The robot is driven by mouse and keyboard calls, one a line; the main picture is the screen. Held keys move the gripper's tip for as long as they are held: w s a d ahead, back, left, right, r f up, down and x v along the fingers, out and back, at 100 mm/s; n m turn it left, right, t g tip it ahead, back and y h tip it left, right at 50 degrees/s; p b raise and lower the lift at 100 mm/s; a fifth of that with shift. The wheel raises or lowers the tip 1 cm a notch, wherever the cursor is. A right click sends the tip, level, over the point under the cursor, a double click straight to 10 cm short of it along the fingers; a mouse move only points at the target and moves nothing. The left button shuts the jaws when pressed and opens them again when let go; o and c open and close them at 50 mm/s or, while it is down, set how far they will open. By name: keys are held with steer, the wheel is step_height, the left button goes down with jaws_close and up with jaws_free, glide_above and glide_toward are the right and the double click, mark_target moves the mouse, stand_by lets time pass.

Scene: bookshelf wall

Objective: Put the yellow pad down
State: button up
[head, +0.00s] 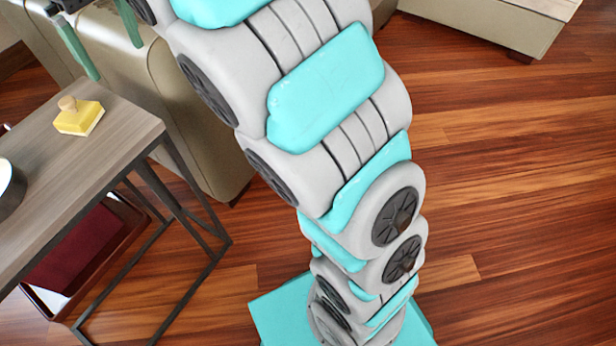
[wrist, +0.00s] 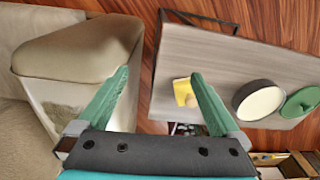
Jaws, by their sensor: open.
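The yellow pad (head: 78,121), a small block with a round wooden knob, rests on the grey wood side table (head: 75,160) near its far end. In the wrist view the yellow pad (wrist: 181,92) shows just left of the right finger, which partly covers it. My gripper (head: 116,61) is open, with its green fingers spread wide and nothing between them. It is up by the sofa, above and apart from the pad in the head view. The wrist view also shows the open gripper (wrist: 160,73) with the table's edge between its fingers.
A dark round bowl (wrist: 258,99) with a pale inside and a green round lid (wrist: 299,102) are on the table. The beige sofa (wrist: 75,50) stands close beside it. A dark red item (head: 75,245) lies below the tabletop. Wooden floor (head: 500,200) is open at right.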

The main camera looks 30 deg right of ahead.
steer(key=s+d+f+m+g, duration=0.1)
steer(key=s+d+f+m, duration=0.4)
steer(key=s+d, duration=0.8)
steer(key=s+d+f, duration=0.2)
steer(key=s+f, duration=0.2)
steer(key=s, duration=0.2)
steer(key=s+d+f+m, duration=0.1)
steer(key=s+d+f, duration=0.2)
steer(key=s, duration=0.3)
steer(key=s+d+f+m+g, duration=0.1)
steer(key=s+d+f, duration=0.2)
steer(key=s+f, duration=0.3)
steer(key=shift+h, duration=0.3)
